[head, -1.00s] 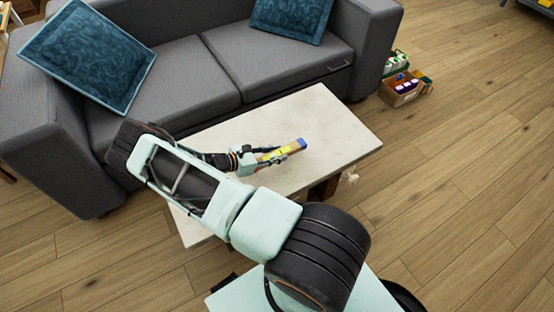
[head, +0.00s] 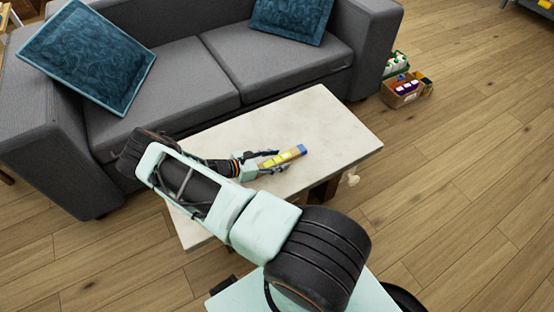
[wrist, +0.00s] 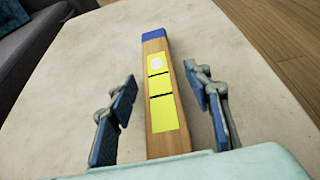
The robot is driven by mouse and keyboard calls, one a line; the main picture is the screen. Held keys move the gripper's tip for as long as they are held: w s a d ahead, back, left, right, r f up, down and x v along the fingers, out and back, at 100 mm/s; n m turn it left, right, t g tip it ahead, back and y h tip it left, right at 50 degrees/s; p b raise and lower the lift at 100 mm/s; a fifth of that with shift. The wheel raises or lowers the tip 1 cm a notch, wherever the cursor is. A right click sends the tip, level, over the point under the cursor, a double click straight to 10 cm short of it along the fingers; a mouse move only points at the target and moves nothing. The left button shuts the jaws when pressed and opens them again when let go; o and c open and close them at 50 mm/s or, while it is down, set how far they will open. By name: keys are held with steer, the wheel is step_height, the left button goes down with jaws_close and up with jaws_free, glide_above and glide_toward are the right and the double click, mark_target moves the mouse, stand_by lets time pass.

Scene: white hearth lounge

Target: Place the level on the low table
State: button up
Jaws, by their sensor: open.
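The level (head: 285,157) is a wooden bar with a yellow face and a blue end. It lies on the pale top of the low table (head: 325,120). In the wrist view the level (wrist: 160,85) runs lengthwise between the fingers, with clear gaps on both sides. My gripper (head: 273,160) is open around the level; in the wrist view its blue-padded fingers (wrist: 163,105) stand apart and do not touch it. The near end of the level is hidden by the gripper body.
A grey sofa (head: 185,80) with blue cushions stands behind the table. A cardboard box (head: 402,92) of small items is on the floor at the right.

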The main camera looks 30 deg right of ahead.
steer(key=shift+r, duration=0.15)
steer(key=p+v, duration=0.1)
steer(key=v, duration=1.1)
